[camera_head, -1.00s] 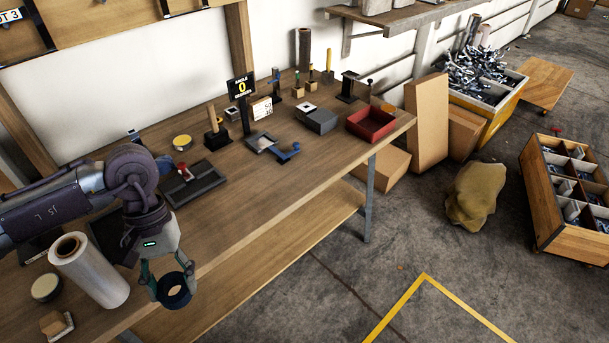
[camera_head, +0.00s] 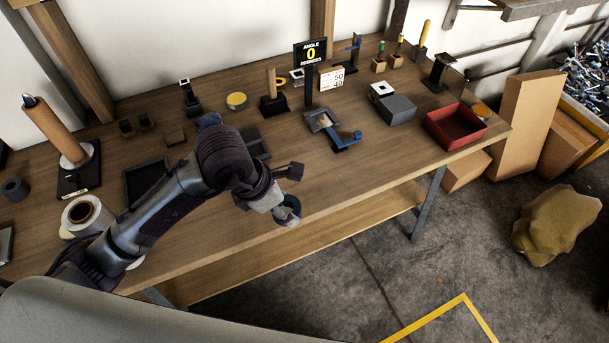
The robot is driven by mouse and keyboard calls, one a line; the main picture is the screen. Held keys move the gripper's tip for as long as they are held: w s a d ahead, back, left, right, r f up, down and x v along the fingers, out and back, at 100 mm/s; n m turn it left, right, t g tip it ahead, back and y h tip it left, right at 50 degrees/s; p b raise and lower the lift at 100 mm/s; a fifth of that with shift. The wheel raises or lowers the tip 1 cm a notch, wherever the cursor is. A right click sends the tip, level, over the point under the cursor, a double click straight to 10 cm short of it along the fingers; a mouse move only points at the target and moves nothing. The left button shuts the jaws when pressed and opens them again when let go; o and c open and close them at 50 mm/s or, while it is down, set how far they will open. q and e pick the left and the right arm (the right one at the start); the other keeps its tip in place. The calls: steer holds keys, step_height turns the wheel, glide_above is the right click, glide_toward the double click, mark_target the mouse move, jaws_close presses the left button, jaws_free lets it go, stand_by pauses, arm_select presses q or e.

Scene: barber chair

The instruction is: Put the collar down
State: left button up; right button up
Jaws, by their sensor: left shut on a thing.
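The arm and wrist partly hide the gripper and part of the ring. The collar appears over or just above the bench edge; I cannot tell its exact height. My right gripper is not in view.
The bench (camera_head: 365,182) has clear wood right of the gripper. Behind stand a blue-handled fixture (camera_head: 343,140), an "ANGLE 0 DEGREES" sign (camera_head: 310,54), a grey block (camera_head: 397,109) and a red tray (camera_head: 456,127). A white roll (camera_head: 85,214) stands left, beside my arm.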

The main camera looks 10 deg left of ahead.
arm_select(q)
steer(key=w+a+f, duration=0.1)
steer(key=w+f, duration=0.1)
steer(key=w, duration=0.1)
steer(key=w+a+f+p, duration=0.1)
steer(key=w+a+f, duration=0.1)
steer(key=w, duration=0.1)
steer(key=w+a+f+p, duration=0.1)
steer(key=w+a+f, duration=0.1)
steer(key=w, duration=0.1)
steer(key=shift+w+a+f, duration=0.25)
steer(key=shift+w+f, duration=0.1)
step_height(320, 180, down, 3)
steer(key=shift+f+p, duration=0.1)
steer(key=shift+p, duration=0.55)
steer(key=shift+f, duration=0.45)
steer(key=shift+f, duration=0.1)
steer(key=o, duration=1.1)
steer(key=shift+o, duration=0.2)
